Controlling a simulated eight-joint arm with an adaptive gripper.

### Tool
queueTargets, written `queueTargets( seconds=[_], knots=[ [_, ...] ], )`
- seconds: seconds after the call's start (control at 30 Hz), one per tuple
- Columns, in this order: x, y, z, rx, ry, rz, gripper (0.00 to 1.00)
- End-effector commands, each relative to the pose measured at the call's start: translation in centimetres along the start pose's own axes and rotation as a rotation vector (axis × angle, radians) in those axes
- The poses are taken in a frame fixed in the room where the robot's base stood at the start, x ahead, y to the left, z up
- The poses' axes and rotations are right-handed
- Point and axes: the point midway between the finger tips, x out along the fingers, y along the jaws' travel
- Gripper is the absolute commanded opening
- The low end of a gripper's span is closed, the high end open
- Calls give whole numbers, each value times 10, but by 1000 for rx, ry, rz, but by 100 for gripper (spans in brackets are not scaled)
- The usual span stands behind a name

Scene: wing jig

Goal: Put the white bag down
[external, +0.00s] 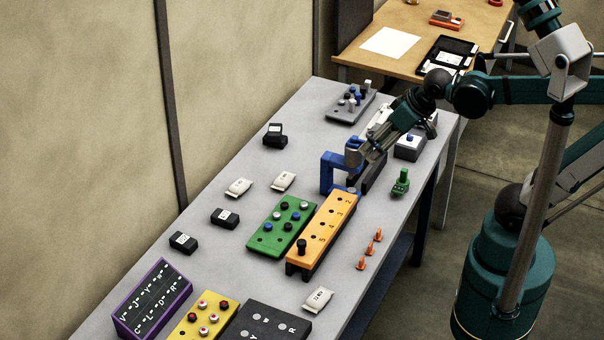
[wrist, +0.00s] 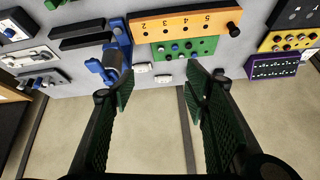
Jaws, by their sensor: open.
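My gripper (external: 372,152) is open above the table, beside the blue clamp (external: 328,172). In the wrist view its two fingers (wrist: 160,82) stand wide apart with nothing held between them. Two small white bags lie flat on the table left of the green block: one white bag (external: 239,187) and another white bag (external: 283,181). These two appear small and far off beyond the fingertips in the wrist view (wrist: 143,67) (wrist: 163,79). A third white bag (external: 318,299) lies near the table's front edge. All are apart from my gripper.
The orange numbered block (external: 322,230) and green knob block (external: 281,226) sit mid-table. Black boxes (external: 225,218) lie to the left. Small orange cones (external: 370,249) and a green part (external: 400,182) stand near the right edge. A grey peg block (external: 350,103) is at the far end.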

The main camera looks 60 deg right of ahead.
Motion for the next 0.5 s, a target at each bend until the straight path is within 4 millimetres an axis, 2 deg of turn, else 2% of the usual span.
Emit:
queueTargets(
  seconds=[0.2, 0.5],
  knots=[
    [-6, 0, 26, -97, 39, -9, 46],
    [-8, -1, 37, -148, 59, -12, 46]
  ],
)
